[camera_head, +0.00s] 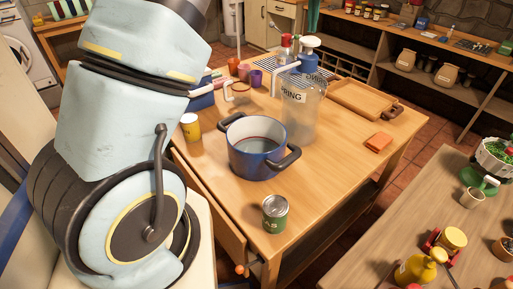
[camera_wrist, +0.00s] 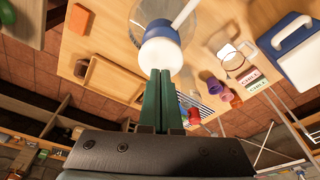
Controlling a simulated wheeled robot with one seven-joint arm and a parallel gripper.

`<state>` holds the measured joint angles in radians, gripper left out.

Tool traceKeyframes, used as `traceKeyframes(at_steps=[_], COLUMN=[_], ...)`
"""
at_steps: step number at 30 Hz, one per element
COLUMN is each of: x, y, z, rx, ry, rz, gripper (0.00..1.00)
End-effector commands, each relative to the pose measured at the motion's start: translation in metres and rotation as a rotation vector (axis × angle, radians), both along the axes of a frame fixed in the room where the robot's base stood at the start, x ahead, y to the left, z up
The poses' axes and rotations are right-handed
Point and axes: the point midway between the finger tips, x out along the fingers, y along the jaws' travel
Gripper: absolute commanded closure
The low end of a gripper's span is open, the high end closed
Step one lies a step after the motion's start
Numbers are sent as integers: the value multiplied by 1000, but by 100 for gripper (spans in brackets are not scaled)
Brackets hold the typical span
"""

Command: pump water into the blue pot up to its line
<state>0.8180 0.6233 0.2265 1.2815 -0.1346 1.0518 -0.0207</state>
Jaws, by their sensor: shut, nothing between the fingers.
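The blue pot (camera_head: 248,160) with dark handles stands on the wooden table; its interior looks grey with a thin reddish line on the wall, and I cannot tell the water level exactly. The pot is not seen there.
A green can (camera_head: 275,214) stands in front of the pot and a yellow can (camera_head: 190,128) to its left. A wooden tray (camera_head: 362,100) and orange block (camera_head: 379,142) lie at right.

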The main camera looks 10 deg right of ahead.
Motion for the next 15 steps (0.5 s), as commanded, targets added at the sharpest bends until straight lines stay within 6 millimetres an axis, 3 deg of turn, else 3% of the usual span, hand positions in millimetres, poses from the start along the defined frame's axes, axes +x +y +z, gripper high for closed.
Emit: traceKeyframes(at_steps=[15], x=[0], y=[0], z=[-7], rx=[1], ry=[0], rz=[1], gripper=[100])
